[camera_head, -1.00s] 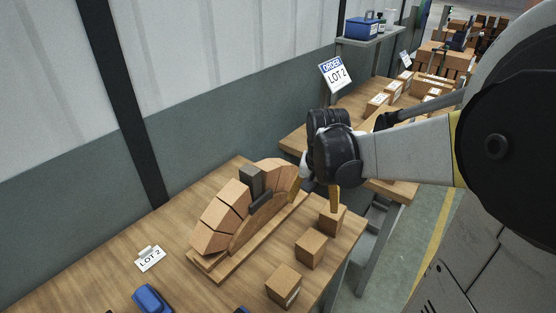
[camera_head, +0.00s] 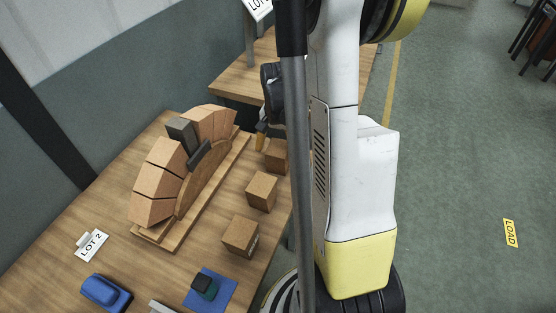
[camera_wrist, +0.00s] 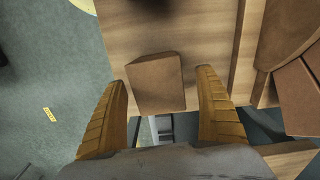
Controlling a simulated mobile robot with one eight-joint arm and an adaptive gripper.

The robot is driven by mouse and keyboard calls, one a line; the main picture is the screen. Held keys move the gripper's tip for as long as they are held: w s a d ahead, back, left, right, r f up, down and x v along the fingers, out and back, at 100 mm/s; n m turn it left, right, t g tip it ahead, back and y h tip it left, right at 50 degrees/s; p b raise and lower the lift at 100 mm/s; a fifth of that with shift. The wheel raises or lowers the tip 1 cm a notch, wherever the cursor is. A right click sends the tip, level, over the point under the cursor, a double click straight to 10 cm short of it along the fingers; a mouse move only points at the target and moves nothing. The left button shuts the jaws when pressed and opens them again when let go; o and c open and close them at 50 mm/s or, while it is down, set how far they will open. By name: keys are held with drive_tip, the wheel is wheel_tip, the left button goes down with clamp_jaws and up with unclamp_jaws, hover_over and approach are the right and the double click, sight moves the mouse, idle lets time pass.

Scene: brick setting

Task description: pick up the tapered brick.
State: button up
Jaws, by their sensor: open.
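A brown brick (camera_wrist: 155,82) with slightly slanting sides, which looks like the tapered brick, lies between my open gripper's fingers (camera_wrist: 161,78) in the wrist view. Neither finger clearly touches it. In the head view it appears to be the farthest loose brick (camera_head: 276,157), partly hidden by my arm. One yellow finger of my gripper (camera_head: 261,138) shows just left of that brick. Two more loose bricks, a middle one (camera_head: 261,191) and a near one (camera_head: 240,235), stand in a row toward the front.
A brick arch (camera_head: 160,178) with dark grey blocks on top stands on a wooden base left of the row. A blue mat (camera_head: 222,293) with a dark block, a blue object (camera_head: 105,292) and a LOT 2 card (camera_head: 92,244) lie nearer. Open floor is right.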

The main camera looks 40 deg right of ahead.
wheel_tip(320, 180, down, 4)
drive_tip(key=shift+s+r+b, duration=0.1)
drive_tip(key=shift+r+b, duration=0.1)
drive_tip(key=shift+b, duration=0.5)
drive_tip(key=shift+r, duration=0.1)
drive_tip(key=c, duration=1.5)
